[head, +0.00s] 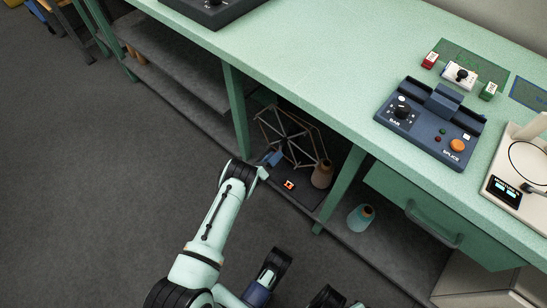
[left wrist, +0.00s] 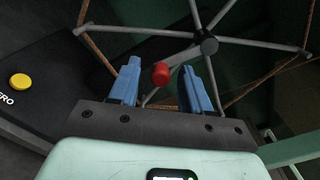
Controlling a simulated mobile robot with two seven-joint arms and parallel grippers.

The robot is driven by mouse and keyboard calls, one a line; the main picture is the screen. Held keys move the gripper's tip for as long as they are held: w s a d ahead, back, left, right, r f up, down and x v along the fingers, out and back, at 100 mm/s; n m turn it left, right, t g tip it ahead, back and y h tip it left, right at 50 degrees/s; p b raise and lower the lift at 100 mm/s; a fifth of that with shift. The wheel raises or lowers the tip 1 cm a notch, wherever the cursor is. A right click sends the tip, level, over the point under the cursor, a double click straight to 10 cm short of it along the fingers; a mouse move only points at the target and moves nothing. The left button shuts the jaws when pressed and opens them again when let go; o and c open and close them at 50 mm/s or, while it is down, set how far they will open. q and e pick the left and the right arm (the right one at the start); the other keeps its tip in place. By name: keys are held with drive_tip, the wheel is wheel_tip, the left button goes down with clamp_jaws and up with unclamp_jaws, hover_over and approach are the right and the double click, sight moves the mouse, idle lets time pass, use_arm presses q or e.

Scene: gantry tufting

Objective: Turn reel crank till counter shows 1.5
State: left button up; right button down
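The yarn reel (head: 288,137), a wheel of thin grey spokes with tan yarn around it, stands on the low shelf under the bench. Its base (head: 310,192) carries a small orange-lit counter (head: 289,184), too small to read. In the left wrist view the crank's red knob (left wrist: 161,74) shows near the dark hub (left wrist: 208,46). My left gripper (head: 270,158) is at the reel's left side. In its wrist view its blue fingers (left wrist: 158,88) are open, with the knob between them in the picture and gaps on both sides.
A yellow zero button (left wrist: 20,81) sits on the base. The green bench top (head: 300,60) overhangs, with a leg (head: 237,110) close by. Grey floor at left is clear.

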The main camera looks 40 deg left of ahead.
use_arm(q)
drive_tip(key=s+p, duration=0.3)
drive_tip(key=s, duration=1)
drive_tip(key=shift+s+a+p, duration=0.2)
drive_tip(key=shift+a+p, duration=0.15)
drive_tip(key=shift+a, duration=0.1)
use_arm(e)
wheel_tip(320, 180, up, 6)
drive_tip(key=w+a, duration=0.1)
drive_tip(key=a, duration=0.1)
drive_tip(key=shift+w+f+t, duration=0.2)
drive_tip(key=shift+w+t, duration=0.05)
drive_tip(key=shift+t, duration=0.05)
